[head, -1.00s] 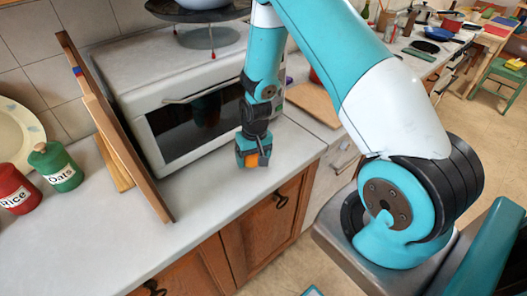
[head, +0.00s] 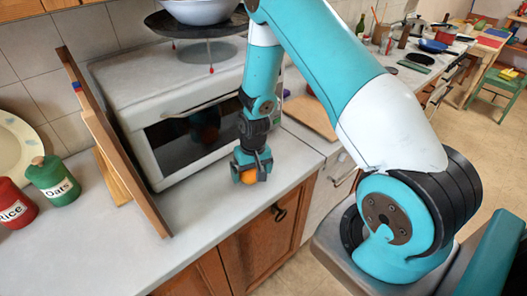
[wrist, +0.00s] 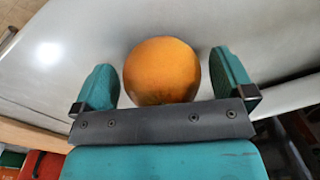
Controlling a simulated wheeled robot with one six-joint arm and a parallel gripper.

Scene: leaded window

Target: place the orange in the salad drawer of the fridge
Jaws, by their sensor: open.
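The orange (head: 249,176) rests on the grey counter in front of the white microwave, near the counter's front edge. My gripper (head: 251,174) points down over it in the head view. In the wrist view the orange (wrist: 162,71) lies between the two green fingers of my gripper (wrist: 164,80). The jaws are open, with a gap on each side of the orange, wider on the right. No fridge or salad drawer can be made out in either view.
The white microwave (head: 110,82) stands close behind my gripper. A wooden board (head: 118,150) leans to its left, beside the Oats jar (head: 52,181) and Rice jar (head: 14,204). A chopping board (head: 309,117) lies to the right. The front-left counter is clear.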

